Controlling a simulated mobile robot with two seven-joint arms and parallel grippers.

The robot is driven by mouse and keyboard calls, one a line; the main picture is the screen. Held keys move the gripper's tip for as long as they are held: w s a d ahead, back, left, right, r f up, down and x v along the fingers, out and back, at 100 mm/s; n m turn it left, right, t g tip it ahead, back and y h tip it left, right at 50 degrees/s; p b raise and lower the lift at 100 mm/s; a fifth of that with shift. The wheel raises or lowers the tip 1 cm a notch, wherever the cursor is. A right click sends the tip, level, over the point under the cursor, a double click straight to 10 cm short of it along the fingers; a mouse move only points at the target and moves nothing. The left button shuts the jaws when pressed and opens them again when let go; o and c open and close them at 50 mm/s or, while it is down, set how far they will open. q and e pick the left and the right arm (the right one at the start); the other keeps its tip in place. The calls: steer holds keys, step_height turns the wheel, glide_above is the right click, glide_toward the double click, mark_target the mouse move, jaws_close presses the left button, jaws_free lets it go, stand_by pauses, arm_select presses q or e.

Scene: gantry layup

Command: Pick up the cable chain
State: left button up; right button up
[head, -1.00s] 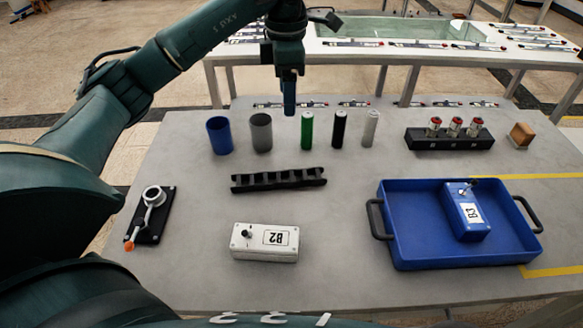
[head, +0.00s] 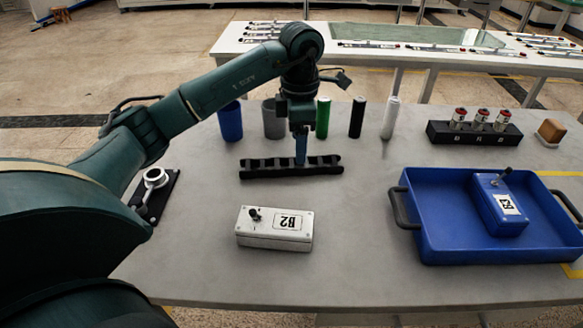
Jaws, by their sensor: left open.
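The cable chain (head: 262,169) is a black, segmented strip lying flat on the grey table, left of the middle in the head view. My left gripper (head: 301,160) points down at the chain, right of its middle. Its blue fingertips overlap the chain's upper edge in the picture. I cannot tell whether they touch it. The left gripper is open and holds nothing that I can see. My right gripper is not in view.
A white box marked B2 (head: 275,231) stands in front of the chain. Behind are a blue cup (head: 230,122), a grey cup (head: 273,120) and green, black and white cylinders. A blue tray (head: 440,235) holds the blue box B3 (head: 498,203) at right. Table between is clear.

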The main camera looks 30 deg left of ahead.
mark_target(292, 166)
arm_select(q)
steer(key=f, duration=0.5)
steer(key=shift+w+a+f, duration=0.2)
steer(key=shift+a+f, duration=0.1)
steer(key=shift+a, duration=0.1)
steer(key=c, duration=1.1)
steer(key=shift+r, duration=0.1)
steer(key=shift+c, duration=0.2)
